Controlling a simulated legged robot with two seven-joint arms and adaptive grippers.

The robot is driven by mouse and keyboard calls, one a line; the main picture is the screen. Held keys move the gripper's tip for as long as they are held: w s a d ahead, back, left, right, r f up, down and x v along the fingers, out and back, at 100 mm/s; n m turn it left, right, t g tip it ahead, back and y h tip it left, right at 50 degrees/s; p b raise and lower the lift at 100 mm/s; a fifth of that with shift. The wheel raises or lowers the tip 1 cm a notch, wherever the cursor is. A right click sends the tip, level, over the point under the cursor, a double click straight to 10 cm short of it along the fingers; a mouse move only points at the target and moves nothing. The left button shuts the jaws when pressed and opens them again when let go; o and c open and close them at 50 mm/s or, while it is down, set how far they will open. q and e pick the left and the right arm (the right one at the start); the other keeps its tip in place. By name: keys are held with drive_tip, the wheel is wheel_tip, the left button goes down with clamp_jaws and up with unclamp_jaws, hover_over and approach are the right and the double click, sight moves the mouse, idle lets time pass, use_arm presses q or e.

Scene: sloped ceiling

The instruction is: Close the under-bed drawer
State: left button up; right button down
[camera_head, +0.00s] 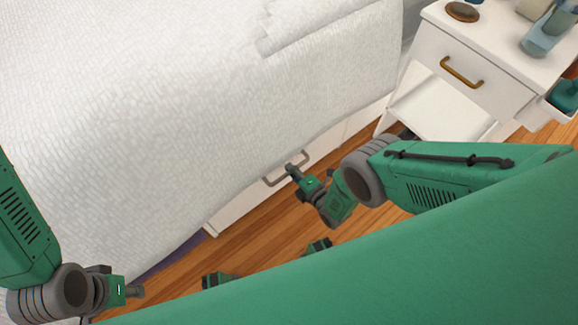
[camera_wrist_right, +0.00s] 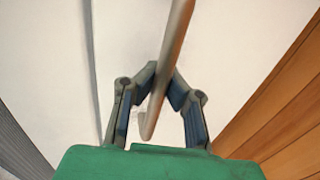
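The white under-bed drawer (camera_head: 240,208) shows below the hanging edge of the bedspread, and its front stands out past that edge at the lower left. Its bar handle (camera_head: 305,160) is on the front face. My right gripper (camera_head: 291,170) is at the handle. In the right wrist view the handle (camera_wrist_right: 178,35) runs between the two fingers of this gripper (camera_wrist_right: 164,82), which look closed against it from both sides. My left gripper (camera_head: 138,291) is at the lower left, away from the drawer; its finger opening cannot be made out.
The bed with a white bedspread (camera_head: 150,110) fills the upper left. A white nightstand (camera_head: 440,42) with a brass handle stands at the upper right, holding a bottle (camera_head: 545,35) and other items. Wooden floor (camera_head: 262,236) lies in front of the drawer.

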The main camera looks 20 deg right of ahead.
drive_tip(key=shift+a+r, duration=0.2)
drive_tip(key=shift+a, duration=0.05)
drive_tip(key=c, duration=1.6)
unclamp_jaws()
drive_tip(key=shift+d, duration=0.25)
drive_tip(key=shift+o, duration=0.2)
drive_tip(key=shift+s+a, duration=0.15)
drive_tip(key=shift+s, duration=0.25)
use_arm(q)
drive_tip(key=shift+s, duration=0.2)
use_arm(e)
drive_tip(key=v, duration=1.1)
drive_tip(key=shift+d, duration=0.25)
use_arm(q)
drive_tip(key=shift+s+d+r, duration=0.1)
drive_tip(key=shift+d+r, duration=0.05)
drive_tip(key=shift+d, duration=0.1)
use_arm(e)
drive_tip(key=shift+s, duration=0.1)
drive_tip(key=shift+d, duration=0.1)
